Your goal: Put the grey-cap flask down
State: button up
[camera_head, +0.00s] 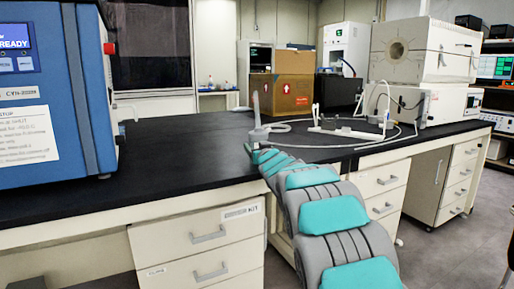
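My arm reaches away from me over the front edge of the black bench top. My gripper (258,134) is at its far end, low over the bench, small and partly hidden by my own arm links. I cannot tell whether its fingers are open or shut. A pale, narrow upright shape (256,105) shows at the gripper; I cannot tell whether it is part of the gripper or a flask. I cannot make out a grey-cap flask clearly anywhere in view.
A blue machine (45,120) stands on the bench at the left. A cardboard box (283,94) stands behind the gripper. White stands with thin tubing (345,131) lie to its right, beside a white box-shaped instrument (425,50). The black bench top (185,145) is clear left of the gripper.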

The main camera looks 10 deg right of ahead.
jog(key=o, duration=0.4)
jog(key=shift+c, duration=0.2)
jog(key=shift+r, duration=0.2)
jog(key=s+d, duration=0.1)
jog(key=s, duration=1.1)
jog(key=shift+f+b, duration=0.15)
jog(key=shift+b, duration=0.3)
